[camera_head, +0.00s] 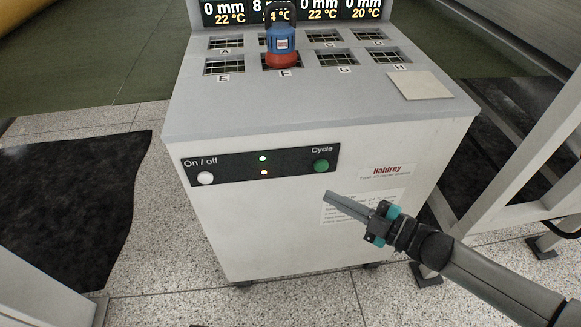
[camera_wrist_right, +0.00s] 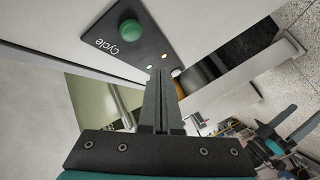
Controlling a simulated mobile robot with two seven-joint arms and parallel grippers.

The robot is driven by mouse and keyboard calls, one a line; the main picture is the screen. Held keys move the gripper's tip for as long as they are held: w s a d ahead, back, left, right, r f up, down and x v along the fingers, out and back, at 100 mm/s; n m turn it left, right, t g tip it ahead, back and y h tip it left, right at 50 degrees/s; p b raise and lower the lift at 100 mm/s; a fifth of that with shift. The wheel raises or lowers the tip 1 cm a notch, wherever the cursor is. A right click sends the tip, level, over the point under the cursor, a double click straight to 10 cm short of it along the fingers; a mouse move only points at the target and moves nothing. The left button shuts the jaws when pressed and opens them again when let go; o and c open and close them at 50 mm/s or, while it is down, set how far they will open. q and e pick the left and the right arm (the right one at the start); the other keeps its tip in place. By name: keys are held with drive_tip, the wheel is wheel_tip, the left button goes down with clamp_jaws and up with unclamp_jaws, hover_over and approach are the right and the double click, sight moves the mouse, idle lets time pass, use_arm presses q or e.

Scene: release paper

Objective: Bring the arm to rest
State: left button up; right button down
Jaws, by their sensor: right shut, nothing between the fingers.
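My right gripper (camera_head: 333,197) is shut and empty in the head view. It is in front of the white machine's front face, below and slightly right of the green Cycle button (camera_head: 321,166). In the right wrist view its closed fingers (camera_wrist_right: 160,75) point toward the control panel, with the Cycle button (camera_wrist_right: 130,33) up and left of their tips. They look apart from the button. My left gripper is not in the head view; a gripper with teal parts at the right edge of the wrist view is too small to judge.
The machine (camera_head: 250,115) has an On / off button (camera_head: 205,178) and two lit lamps. A blue and red device (camera_head: 283,45) stands on slot F. A pale sheet (camera_head: 419,85) lies on top at the right. A metal frame (camera_head: 500,150) stands at the right.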

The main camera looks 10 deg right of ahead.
idle(0.6)
drive_tip(key=s+d+f+m+g+h+p, duration=0.1)
drive_tip(key=s+d+f+m+h+p, duration=0.6)
drive_tip(key=d+f+m+h+p, duration=0.45)
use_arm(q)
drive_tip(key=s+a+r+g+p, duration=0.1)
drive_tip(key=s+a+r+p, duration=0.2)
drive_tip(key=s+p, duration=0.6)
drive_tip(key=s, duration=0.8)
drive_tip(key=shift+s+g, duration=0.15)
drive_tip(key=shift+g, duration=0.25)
use_arm(e)
drive_tip(key=s+a+f+m+g, duration=0.1)
drive_tip(key=s+a+f+g, duration=0.1)
drive_tip(key=s, duration=0.8)
drive_tip(key=s+a+f+m+g+h, duration=0.1)
drive_tip(key=s+a+f+m+g, duration=0.1)
drive_tip(key=s, duration=0.8)
drive_tip(key=s+a+f+m+g, duration=0.2)
drive_tip(key=s+g, duration=0.3)
drive_tip(key=s, duration=0.5)
drive_tip(key=shift+s+a+f+g, duration=0.2)
drive_tip(key=shift+a+f+g, duration=0.1)
drive_tip(key=shift+f, duration=0.6)
drive_tip(key=shift+w+m, duration=0.1)
drive_tip(key=shift+m, duration=0.15)
